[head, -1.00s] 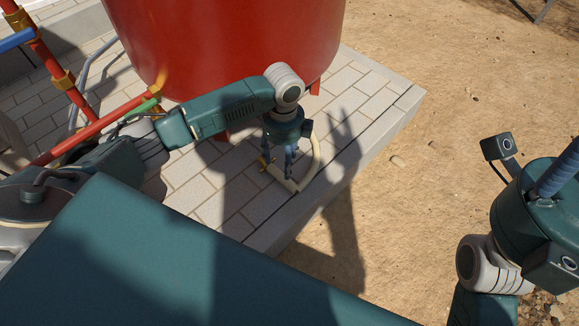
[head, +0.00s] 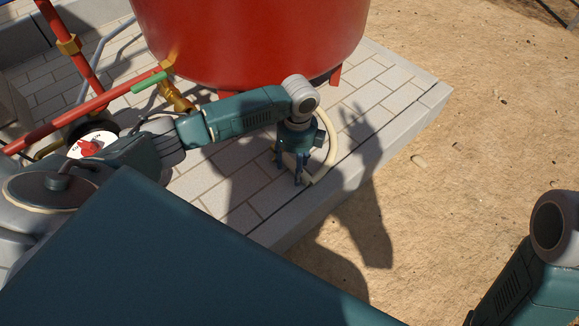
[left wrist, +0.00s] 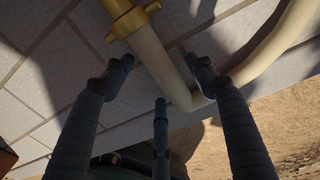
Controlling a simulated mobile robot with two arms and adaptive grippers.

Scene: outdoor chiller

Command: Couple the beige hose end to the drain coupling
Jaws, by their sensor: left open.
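The beige hose (head: 329,150) lies curved on the paving near the slab's edge, partly behind my left gripper (head: 290,172). The right gripper is out of view.
The large red tank (head: 250,45) stands on the paved slab (head: 395,85), behind my left arm. Red pipes (head: 85,125) with brass joints and a red-handled valve or gauge (head: 90,147) are at left. Bare sandy ground (head: 480,130) lies at right.

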